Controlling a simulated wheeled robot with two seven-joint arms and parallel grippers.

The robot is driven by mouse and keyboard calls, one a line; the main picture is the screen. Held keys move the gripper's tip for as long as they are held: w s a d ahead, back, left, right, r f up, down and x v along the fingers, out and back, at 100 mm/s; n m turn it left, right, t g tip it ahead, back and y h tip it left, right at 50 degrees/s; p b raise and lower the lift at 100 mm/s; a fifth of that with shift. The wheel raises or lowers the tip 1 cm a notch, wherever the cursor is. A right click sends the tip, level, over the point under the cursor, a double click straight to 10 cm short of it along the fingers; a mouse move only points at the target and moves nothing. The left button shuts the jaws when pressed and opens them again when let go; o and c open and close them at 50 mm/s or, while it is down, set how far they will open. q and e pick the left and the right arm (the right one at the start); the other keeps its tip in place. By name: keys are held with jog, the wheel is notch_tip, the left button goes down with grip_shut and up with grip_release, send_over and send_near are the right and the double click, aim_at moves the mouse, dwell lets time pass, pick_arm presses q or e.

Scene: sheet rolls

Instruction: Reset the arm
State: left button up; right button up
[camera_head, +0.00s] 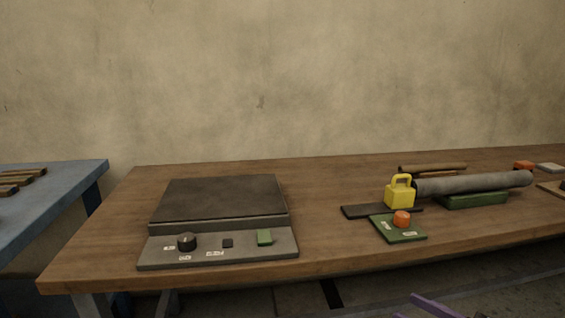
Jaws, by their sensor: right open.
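Only a small purple part of my right gripper (436,306) shows at the bottom edge, right of the middle. It is open, low in front of the wooden table (335,240) and apart from everything on it. I see nothing between its fingers, though most of it is cut off by the frame. My left gripper is not in view. A grey sheet roll (475,183) lies across a green block (472,201) at the right of the table.
A flat machine (222,200) with a dark plate, knob and green button stands at left. A yellow weight (400,195) and a green box with an orange button (402,219) stand at right. A blue table (60,190) is at far left. The table's middle is clear.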

jog(key=s+a+f+m+g+h, duration=0.2)
jog(key=s+a+f+m+h, duration=0.2)
jog(key=s+a+f+h, duration=0.55)
jog(key=s+a+f+m+g, duration=0.15)
jog(key=s+g, duration=0.65)
jog(key=s, duration=1.1)
jog(key=w+a+f+t+y, duration=0.3)
jog(key=w+a+f+t, duration=0.15)
jog(key=a, duration=0.25)
pick_arm(q)
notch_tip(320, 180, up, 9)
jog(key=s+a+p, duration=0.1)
jog(key=p, duration=1.4)
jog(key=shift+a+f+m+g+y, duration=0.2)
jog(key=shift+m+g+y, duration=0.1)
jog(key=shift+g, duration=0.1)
pick_arm(e)
notch_tip(320, 180, up, 9)
jog(key=d, duration=0.1)
jog(key=shift+s+d+n+h, duration=0.2)
jog(key=shift+d+n+h, duration=0.05)
jog(key=shift+n+h, duration=0.1)
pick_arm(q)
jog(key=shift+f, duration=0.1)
